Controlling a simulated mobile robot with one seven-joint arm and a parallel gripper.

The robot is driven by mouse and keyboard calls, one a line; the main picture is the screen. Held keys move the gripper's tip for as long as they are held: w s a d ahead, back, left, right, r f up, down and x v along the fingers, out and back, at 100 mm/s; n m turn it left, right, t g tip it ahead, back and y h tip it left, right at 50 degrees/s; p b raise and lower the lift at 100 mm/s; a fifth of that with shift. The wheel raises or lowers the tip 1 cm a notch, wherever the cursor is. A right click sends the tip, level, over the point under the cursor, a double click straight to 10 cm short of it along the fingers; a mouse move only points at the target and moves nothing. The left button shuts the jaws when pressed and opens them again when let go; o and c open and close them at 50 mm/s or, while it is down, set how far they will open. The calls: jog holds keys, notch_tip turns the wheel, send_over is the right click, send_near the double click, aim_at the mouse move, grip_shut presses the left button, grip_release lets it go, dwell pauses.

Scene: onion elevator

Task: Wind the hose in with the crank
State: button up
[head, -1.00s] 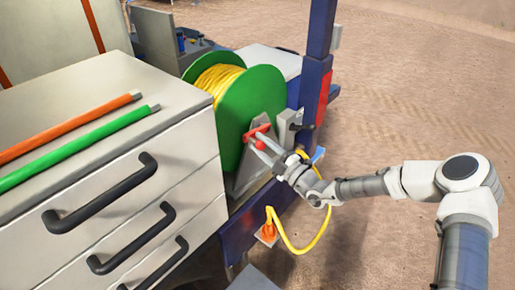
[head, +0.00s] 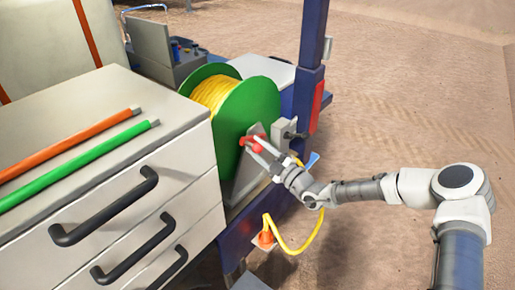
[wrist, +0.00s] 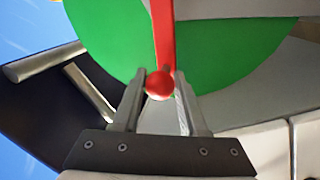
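The hose reel has a green flange (head: 262,104) and yellow hose (head: 215,92) wound on its drum. A red crank (head: 248,141) sits on the reel's grey bracket. A loose yellow hose length (head: 294,250) hangs in a loop beside the reel. My gripper (head: 266,150) reaches the crank from the right. In the wrist view, the red round knob (wrist: 158,82) at the end of the red crank arm (wrist: 163,35) lies between my fingertips (wrist: 158,88), which appear closed against it. In the head view my fingers hide the knob.
A white drawer cabinet (head: 110,170) with black handles stands left of the reel, with an orange bar (head: 65,145) and a green bar (head: 80,165) on top. A blue post (head: 312,65) stands behind the reel. An orange cone-shaped piece (head: 264,236) is below. Open ground lies right.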

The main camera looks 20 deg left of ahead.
jog(key=o, duration=0.4)
jog(key=b+v, duration=0.3)
jog(key=v, duration=1.4)
jog(key=shift+d+r, duration=0.1)
jog(key=shift+d, duration=0.05)
